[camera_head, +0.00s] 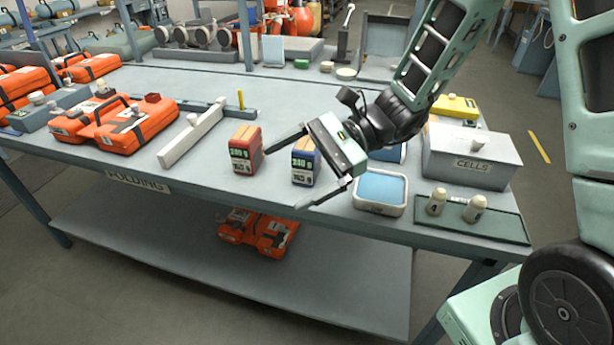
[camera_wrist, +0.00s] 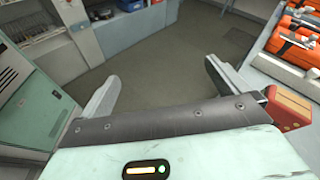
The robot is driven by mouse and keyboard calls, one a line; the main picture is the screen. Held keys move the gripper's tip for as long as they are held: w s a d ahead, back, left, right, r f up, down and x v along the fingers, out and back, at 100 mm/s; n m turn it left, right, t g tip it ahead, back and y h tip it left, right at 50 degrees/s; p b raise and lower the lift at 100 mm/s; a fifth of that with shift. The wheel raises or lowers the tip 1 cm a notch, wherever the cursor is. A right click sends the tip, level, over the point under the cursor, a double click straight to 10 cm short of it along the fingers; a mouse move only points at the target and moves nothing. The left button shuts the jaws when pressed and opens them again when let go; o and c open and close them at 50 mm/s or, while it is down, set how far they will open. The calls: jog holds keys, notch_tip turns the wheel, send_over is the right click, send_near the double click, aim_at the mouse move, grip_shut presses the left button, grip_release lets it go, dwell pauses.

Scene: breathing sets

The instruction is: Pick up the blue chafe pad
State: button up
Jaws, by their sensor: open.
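A flat blue surface (camera_head: 380,187) lies inside a white-rimmed tray at the table's front, right of my gripper; it may be a blue pad or the tray's lining. Another flat blue piece (camera_head: 397,152) shows behind my wrist, partly hidden, and I cannot tell which is the chafe pad. My gripper (camera_head: 283,179) is open and empty, pointing left and out over the table's front edge. A small blue box (camera_head: 303,163) with a number display appears between its fingers in the head view. In the wrist view, only floor shows between the fingers (camera_wrist: 161,72).
A red box (camera_head: 244,150) stands left of the blue one; it also shows in the wrist view (camera_wrist: 289,108). A grey CELLS box (camera_head: 470,158) and a green tray (camera_head: 505,227) with two knobbed pieces stand right. Orange packs (camera_head: 125,125) lie left.

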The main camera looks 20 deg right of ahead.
aim_at(300, 141)
jog(key=w+d+f+m+t, duration=0.1)
jog(key=w+d+m+t, duration=0.1)
jog(key=w, duration=0.1)
jog(key=w+d+f+m+t+y+b, duration=0.1)
jog(key=w+d+f+m+t, duration=0.1)
jog(key=w+d, duration=0.1)
jog(key=w+d+f+m+t+b, duration=0.1)
jog(key=w+d+f+m+t, duration=0.1)
jog(key=w+m+t, duration=0.1)
jog(key=shift+w+d+f, duration=0.1)
jog(key=shift+w+d, duration=0.1)
jog(key=shift+w, duration=0.15)
jog(key=w+d+m+t, duration=0.1)
jog(key=w+d+f+m+t+b, duration=0.1)
jog(key=d, duration=0.1)
jog(key=w+d+f+m+t, duration=0.1)
jog(key=w+d+t, duration=0.1)
jog(key=shift+d+m+h, duration=0.15)
jog(key=shift+m+h, duration=0.15)
jog(key=shift+m, duration=0.1)
jog(key=shift+w+d+f+t+b, duration=0.15)
jog(key=shift+t+b, duration=0.15)
jog(key=shift+b, duration=0.1)
jog(key=shift+a+r, duration=0.2)
jog(key=shift+a, duration=0.1)
jog(key=x, duration=0.3)
jog(key=p+x, duration=0.1)
jog(key=x, duration=0.3)
jog(key=shift+f+p, duration=0.25)
jog(key=shift+p, duration=0.05)
